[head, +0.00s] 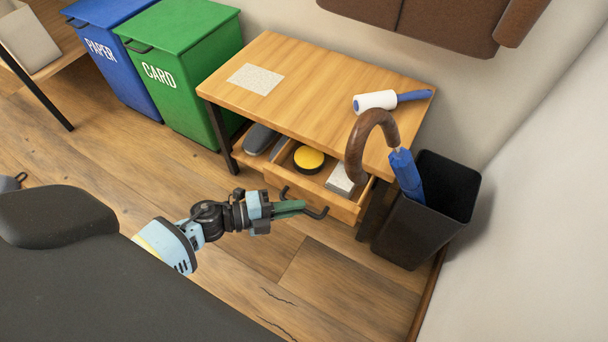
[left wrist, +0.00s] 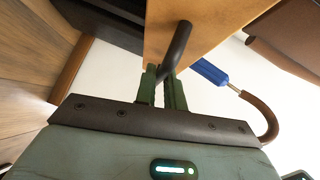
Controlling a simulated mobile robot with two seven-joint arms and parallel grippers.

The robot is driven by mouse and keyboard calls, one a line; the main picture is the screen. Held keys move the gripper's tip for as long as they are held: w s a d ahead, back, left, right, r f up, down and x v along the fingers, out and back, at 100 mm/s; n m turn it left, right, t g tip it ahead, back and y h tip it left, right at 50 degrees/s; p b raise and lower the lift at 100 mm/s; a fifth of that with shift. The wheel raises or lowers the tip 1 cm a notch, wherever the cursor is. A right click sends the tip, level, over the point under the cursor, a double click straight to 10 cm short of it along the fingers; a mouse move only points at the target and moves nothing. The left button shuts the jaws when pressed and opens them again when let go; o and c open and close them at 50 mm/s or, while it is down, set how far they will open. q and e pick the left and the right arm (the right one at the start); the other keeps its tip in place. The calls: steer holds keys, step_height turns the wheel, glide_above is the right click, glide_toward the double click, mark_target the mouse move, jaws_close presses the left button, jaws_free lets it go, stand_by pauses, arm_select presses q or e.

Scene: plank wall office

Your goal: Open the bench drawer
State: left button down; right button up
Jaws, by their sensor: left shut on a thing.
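The wooden bench (head: 318,87) stands against the wall, and its drawer (head: 342,207) is pulled part way out. In the left wrist view the dark handle (left wrist: 177,45) passes between the fingers (left wrist: 162,85). My right gripper is not in view.
A black bin (head: 405,238) with a blue umbrella (head: 406,175) stands close to the drawer's right side. A lint roller (head: 378,100) and a paper sheet (head: 255,79) lie on the bench. Green (head: 180,85) and blue (head: 110,50) recycling bins stand left. Floor in front is clear.

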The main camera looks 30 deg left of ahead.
arm_select(q)
steer(key=s+p, duration=0.1)
steer(key=s, duration=0.6)
steer(key=shift+s+a+p, duration=0.2)
steer(key=shift+s+p, duration=0.15)
steer(key=c, duration=1.5)
jaws_free()
steer(key=p+v, duration=0.1)
steer(key=v, duration=0.6)
steer(key=shift+s+a+r, duration=0.1)
steer(key=shift+s+a, duration=0.2)
